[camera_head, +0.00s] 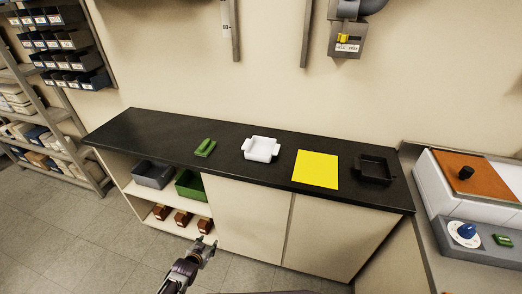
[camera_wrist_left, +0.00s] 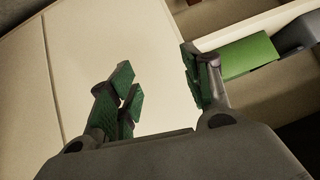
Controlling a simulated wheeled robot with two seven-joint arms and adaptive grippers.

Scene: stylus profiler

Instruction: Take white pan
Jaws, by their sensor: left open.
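The white pan (camera_head: 261,148) is a small square dish with side handles. It sits upright on the black countertop (camera_head: 225,136), between a green object and a yellow sheet. My left gripper (camera_head: 207,246) is in front of the cabinet, below and short of the counter, apart from the pan. In the left wrist view my left gripper (camera_wrist_left: 160,85) has its fingers spread with nothing between them. That view faces the cabinet doors and shelf, and the pan does not show there. My right gripper is not in view.
On the counter lie a green object (camera_head: 205,148), a yellow sheet (camera_head: 316,170) and a black pan (camera_head: 374,170). A grey bin (camera_head: 153,174) and green bin (camera_head: 190,186) sit on the shelf below. A machine (camera_head: 470,180) stands at right. The floor in front is clear.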

